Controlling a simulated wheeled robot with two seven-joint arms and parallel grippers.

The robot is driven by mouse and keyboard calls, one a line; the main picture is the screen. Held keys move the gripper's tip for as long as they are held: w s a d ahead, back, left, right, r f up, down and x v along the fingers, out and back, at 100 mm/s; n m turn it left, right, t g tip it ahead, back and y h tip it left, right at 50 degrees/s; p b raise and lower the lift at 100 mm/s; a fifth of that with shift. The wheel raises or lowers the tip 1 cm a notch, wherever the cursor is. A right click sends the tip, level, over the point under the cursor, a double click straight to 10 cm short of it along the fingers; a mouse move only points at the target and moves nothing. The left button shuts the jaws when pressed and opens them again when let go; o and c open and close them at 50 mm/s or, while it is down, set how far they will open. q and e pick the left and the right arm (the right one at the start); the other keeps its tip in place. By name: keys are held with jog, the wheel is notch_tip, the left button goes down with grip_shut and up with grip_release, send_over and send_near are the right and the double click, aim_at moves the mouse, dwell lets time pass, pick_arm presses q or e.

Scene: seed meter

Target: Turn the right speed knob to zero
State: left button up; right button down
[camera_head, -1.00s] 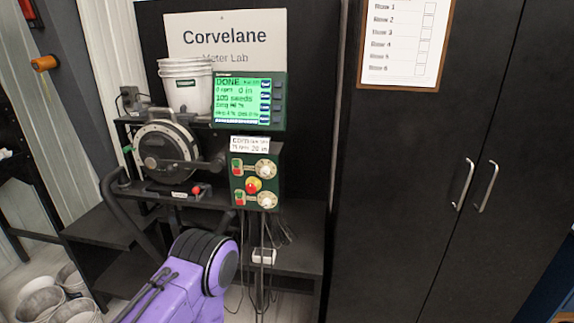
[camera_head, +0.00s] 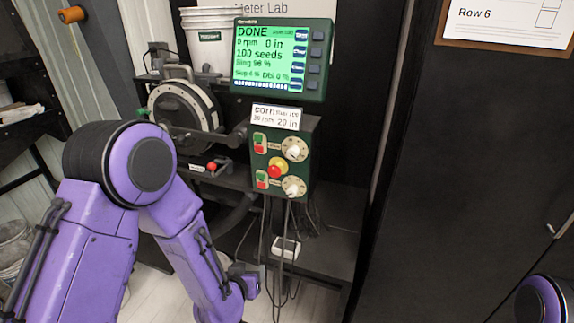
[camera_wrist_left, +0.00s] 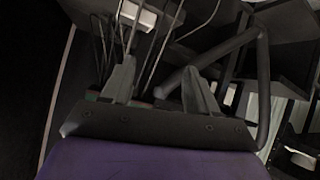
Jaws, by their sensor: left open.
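A green control box (camera_head: 275,165) hangs below the display. It carries two white speed knobs, an upper knob (camera_head: 294,149) and a lower knob (camera_head: 293,187), with a red-and-yellow stop button (camera_head: 278,168) between them. Their labels are too small to tell which knob is called right. My left gripper (camera_head: 250,276) is below and left of the box, apart from both knobs. In the left wrist view my left gripper (camera_wrist_left: 160,80) has its two fingers spread, with nothing visible between them. My right gripper is out of view; only part of my right arm shows at lower right.
The display (camera_head: 282,58) reads DONE, 0 rpm and 100 seeds. Cables hang below the box beside a small white block (camera_head: 286,248). A round seed meter (camera_head: 186,113) and a white bucket (camera_head: 213,38) stand left. A dark cabinet (camera_head: 470,150) stands right.

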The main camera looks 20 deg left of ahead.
pick_arm(q)
jog(key=w+d+r+m+t+h+b, duration=0.1)
jog(key=w+d+r+t, duration=0.2)
jog(key=r, duration=0.5)
jog(key=w+r+m+t+b, duration=0.1)
jog(key=w+r+t, duration=0.1)
jog(key=w+r, duration=0.5)
jog(key=m+t+h+b, duration=0.1)
jog(key=m+t, duration=0.1)
send_near(291, 154)
jog(key=w+p, duration=0.2)
jog(key=w, duration=0.7)
jog(key=shift+d, duration=0.1)
jog(key=shift+w+f, duration=0.1)
jog(key=shift+w, duration=0.25)
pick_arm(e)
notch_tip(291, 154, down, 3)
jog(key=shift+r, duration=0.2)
pick_arm(q)
jog(key=c, duration=1)
